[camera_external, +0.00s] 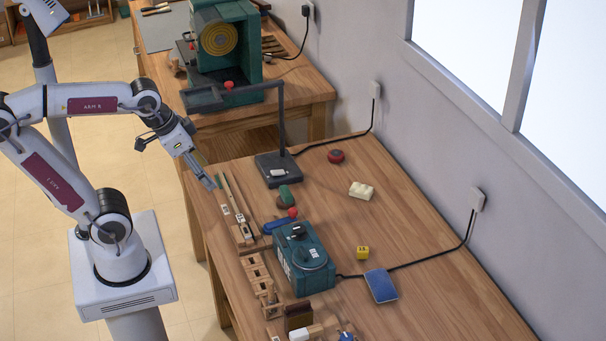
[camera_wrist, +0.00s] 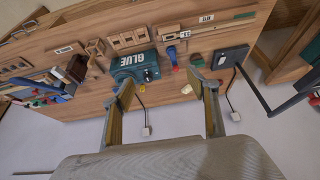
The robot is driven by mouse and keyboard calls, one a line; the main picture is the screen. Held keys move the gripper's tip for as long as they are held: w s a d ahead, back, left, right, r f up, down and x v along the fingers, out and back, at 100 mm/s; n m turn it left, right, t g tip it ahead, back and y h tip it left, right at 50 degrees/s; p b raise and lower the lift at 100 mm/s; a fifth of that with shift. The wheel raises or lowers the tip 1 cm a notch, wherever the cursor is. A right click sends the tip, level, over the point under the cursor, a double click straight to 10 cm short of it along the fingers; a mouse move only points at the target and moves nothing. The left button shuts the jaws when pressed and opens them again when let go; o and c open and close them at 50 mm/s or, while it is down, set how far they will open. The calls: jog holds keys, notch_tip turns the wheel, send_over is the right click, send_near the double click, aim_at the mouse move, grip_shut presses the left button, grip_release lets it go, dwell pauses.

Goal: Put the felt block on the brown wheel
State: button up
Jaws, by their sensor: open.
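A small green block with a brown underside (camera_external: 288,195) lies on the near bench behind the teal box and may be the felt block. It also shows small in the wrist view (camera_wrist: 197,61). A brown-yellow ringed wheel (camera_external: 218,38) faces out from the teal machine on the far bench. I cannot be sure that it is the brown wheel. My gripper (camera_external: 209,181) is above the near bench's left edge, left of the green block and apart from it. In the wrist view its two fingers (camera_wrist: 163,84) are spread, with nothing held between them.
A teal box (camera_external: 305,258) with a knob stands mid-bench. A black stand with a raised arm (camera_external: 281,120) rises behind the green block. Wooden strips (camera_external: 236,208) lie along the left edge. A blue pad (camera_external: 381,286) and cables lie right. The bench's right side is mostly clear.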

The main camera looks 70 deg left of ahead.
jog(key=shift+t, duration=0.3)
jog(key=shift+s+d+f, duration=0.15)
jog(key=shift+s+f, duration=0.05)
jog(key=shift+s, duration=0.45)
jog(key=shift+s+d+f, duration=0.15)
jog(key=shift+s+d, duration=0.05)
jog(key=shift+s, duration=0.5)
jog(key=shift+s+d+f, duration=0.15)
jog(key=shift+s+f, duration=0.05)
jog(key=shift+s, duration=0.45)
